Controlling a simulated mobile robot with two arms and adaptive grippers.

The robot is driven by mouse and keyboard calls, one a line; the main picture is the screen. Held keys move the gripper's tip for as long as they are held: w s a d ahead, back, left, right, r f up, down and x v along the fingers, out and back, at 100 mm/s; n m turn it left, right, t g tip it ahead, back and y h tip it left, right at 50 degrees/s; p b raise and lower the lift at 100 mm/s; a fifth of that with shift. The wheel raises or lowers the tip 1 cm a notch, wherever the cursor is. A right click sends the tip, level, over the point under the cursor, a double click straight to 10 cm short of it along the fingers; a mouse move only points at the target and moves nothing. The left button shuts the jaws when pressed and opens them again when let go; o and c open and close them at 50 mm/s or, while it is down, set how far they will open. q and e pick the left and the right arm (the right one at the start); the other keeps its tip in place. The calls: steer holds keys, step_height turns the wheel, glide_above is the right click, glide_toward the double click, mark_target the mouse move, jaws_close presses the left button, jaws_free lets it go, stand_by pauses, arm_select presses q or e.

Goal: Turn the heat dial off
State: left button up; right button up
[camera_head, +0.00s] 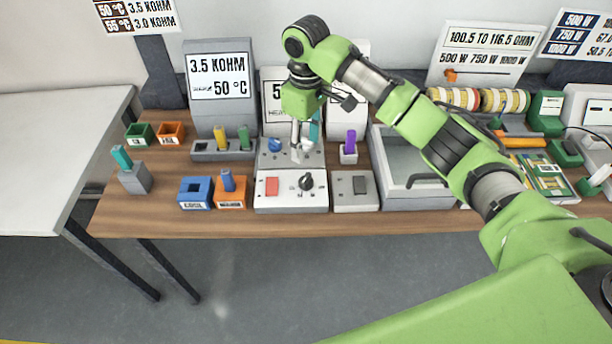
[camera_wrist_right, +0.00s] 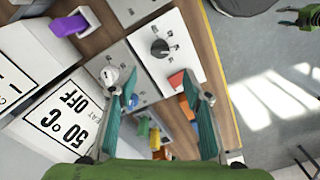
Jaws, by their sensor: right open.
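A black dial (camera_head: 306,182) sits on a white panel (camera_head: 290,200) beside a red switch (camera_head: 271,187); the dial also shows in the right wrist view (camera_wrist_right: 160,47). Behind it, a grey panel carries a blue knob (camera_head: 274,145) and a pale round knob (camera_wrist_right: 109,75). I cannot tell for certain which is the heat dial. A display (camera_wrist_right: 62,120) reads 50 °C, with partly cut text ending in "OFF". My right gripper (camera_head: 303,138) is open above the grey panel, teal fingers apart, pointing down. My left gripper is not in view.
A purple piece (camera_head: 350,143) stands in a holder right of my gripper. A grey switch box (camera_head: 355,190) and a glass-topped tray (camera_head: 408,165) lie further right. Blue (camera_head: 195,192) and orange (camera_head: 230,193) boxes stand left. Signs rise behind. The front table edge is clear.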

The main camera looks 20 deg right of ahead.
mark_target(306, 177)
step_height(306, 177, down, 13)
steer(key=p, duration=0.2)
steer(key=shift+p, duration=0.4)
steer(key=c, duration=1.1)
